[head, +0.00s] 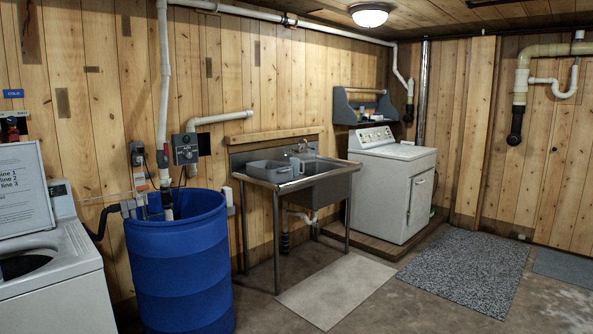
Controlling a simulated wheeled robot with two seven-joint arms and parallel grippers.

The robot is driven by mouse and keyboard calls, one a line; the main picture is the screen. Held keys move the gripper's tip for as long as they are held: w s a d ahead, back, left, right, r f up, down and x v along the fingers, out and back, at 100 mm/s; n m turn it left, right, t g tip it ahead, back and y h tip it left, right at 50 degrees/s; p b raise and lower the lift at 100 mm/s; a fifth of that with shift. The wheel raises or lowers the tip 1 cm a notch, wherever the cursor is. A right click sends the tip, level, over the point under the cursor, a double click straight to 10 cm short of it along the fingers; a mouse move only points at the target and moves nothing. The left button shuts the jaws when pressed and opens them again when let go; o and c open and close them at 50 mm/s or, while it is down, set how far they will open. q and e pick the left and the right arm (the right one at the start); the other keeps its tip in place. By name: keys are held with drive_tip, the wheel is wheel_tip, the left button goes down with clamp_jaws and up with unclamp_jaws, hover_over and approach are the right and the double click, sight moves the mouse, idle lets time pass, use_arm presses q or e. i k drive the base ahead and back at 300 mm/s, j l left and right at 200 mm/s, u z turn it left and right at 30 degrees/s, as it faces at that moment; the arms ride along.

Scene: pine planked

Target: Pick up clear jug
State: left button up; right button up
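A small pale, see-through-looking vessel (298,166) stands at the metal sink (322,182), beside the faucet and just right of a grey plastic tub (268,174). It may be the clear jug, but it is too small to be sure. No other clear jug can be made out. Neither of my grippers is in view.
A large blue barrel (180,265) with pipes stands left of the sink. A white washer (50,280) is at the far left, and a white dryer (395,190) stands right of the sink. A pale mat (337,290) and a speckled rug (468,268) lie on open floor.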

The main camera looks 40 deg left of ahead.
sight(295, 162)
drive_tip(key=i+j+u, duration=0.25)
drive_tip(key=i, duration=0.15)
drive_tip(key=i+j+u, duration=0.15)
drive_tip(key=i+u, duration=0.4)
drive_tip(key=i, duration=0.25)
drive_tip(key=i+j+u, duration=0.15)
drive_tip(key=i, duration=1.55)
drive_tip(key=i+z, duration=0.15)
drive_tip(key=i, duration=0.35)
drive_tip(key=i+j+z, duration=0.15)
drive_tip(key=i, duration=0.4)
drive_tip(key=i+j+z, duration=0.15)
drive_tip(key=i, duration=0.35)
